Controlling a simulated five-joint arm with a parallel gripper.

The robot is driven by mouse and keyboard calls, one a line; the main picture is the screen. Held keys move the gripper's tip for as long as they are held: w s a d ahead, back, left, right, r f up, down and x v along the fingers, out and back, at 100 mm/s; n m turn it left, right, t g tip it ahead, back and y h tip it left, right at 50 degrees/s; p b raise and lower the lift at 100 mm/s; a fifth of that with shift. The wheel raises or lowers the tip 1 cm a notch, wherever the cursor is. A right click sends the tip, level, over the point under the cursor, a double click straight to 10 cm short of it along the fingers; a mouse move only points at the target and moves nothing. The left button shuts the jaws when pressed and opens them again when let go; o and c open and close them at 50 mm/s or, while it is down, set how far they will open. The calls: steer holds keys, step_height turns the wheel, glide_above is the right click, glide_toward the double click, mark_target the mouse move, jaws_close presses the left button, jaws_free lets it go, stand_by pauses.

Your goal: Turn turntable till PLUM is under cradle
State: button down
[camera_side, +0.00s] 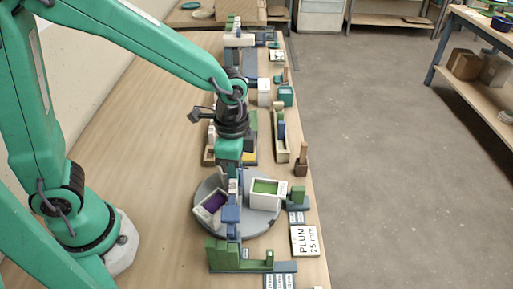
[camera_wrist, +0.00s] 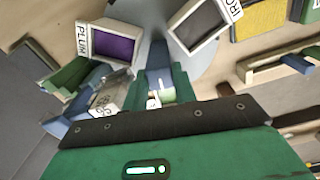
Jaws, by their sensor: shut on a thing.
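The round grey turntable (camera_side: 264,225) carries white square buckets. One bucket with purple glaze (camera_side: 210,203) is at its left; the wrist view shows this glaze in the bucket labelled PLUM (camera_wrist: 112,47). A bucket with green glaze (camera_side: 265,188) is at the turntable's right. The wrist view also shows a dark bucket with a partly cut-off label (camera_wrist: 197,25). My gripper (camera_side: 232,178) is over the turntable, its green fingers (camera_wrist: 160,92) shut on a small pale upright piece between the buckets. I cannot clearly tell which part is the cradle.
A green bracket (camera_side: 226,254) stands at the front of the turntable, and a green block (camera_side: 297,196) at its right. A card reading PLUM 75 mm (camera_side: 304,240) lies near the bench's right edge. Several trays and blocks crowd behind. The bench's left is clear.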

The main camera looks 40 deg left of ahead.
steer(key=n, duration=0.3)
steer(key=shift+n, duration=2.5)
steer(key=c, duration=1.2)
jaws_free()
steer(key=shift+r, duration=0.1)
steer(key=shift+r, duration=3.45)
